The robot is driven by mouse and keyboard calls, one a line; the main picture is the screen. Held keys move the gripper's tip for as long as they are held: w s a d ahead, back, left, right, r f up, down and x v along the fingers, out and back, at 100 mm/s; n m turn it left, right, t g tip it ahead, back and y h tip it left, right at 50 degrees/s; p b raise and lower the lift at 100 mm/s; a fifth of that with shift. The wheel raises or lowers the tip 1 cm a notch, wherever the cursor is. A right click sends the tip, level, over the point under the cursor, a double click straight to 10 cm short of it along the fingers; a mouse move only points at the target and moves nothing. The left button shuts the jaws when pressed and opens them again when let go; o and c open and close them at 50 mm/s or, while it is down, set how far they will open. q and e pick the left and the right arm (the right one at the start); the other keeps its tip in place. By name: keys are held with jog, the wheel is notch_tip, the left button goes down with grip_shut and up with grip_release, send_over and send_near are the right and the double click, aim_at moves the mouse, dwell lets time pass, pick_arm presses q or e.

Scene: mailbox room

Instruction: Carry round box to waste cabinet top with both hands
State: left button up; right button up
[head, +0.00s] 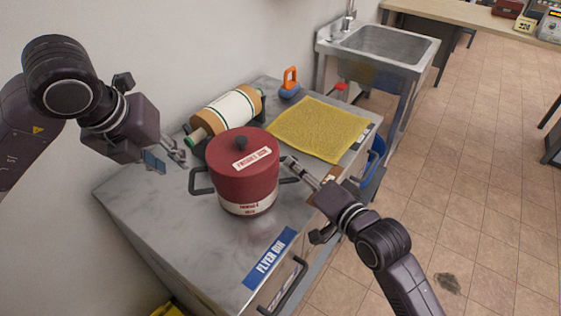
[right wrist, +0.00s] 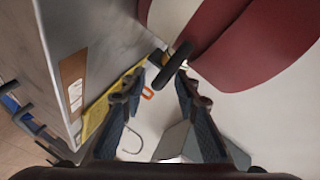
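The round box (head: 246,178), dark red with a black lid knob, a cream lower band and a handle on each side, stands upright on the grey cabinet top (head: 165,215), whose front is labelled "FLYER BIN". My left gripper (head: 169,161) is open and empty, above and left of the left handle, apart from it. My right gripper (head: 290,168) is at the box's right side by the right handle. In the right wrist view its fingers (right wrist: 158,92) are spread, with the black handle (right wrist: 172,66) just beyond and between the tips. The red box wall (right wrist: 245,40) fills the upper right.
A roll in a holder (head: 228,112), a yellow mat (head: 318,128) and an orange-and-blue item (head: 290,84) lie behind the box on the top. A metal sink (head: 385,45) stands beyond. Bare top lies left and in front. Tiled floor (head: 480,170) is open at right.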

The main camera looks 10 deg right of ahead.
jog(key=v, duration=0.7)
jog(key=shift+s, duration=0.2)
jog(key=shift+f, duration=0.1)
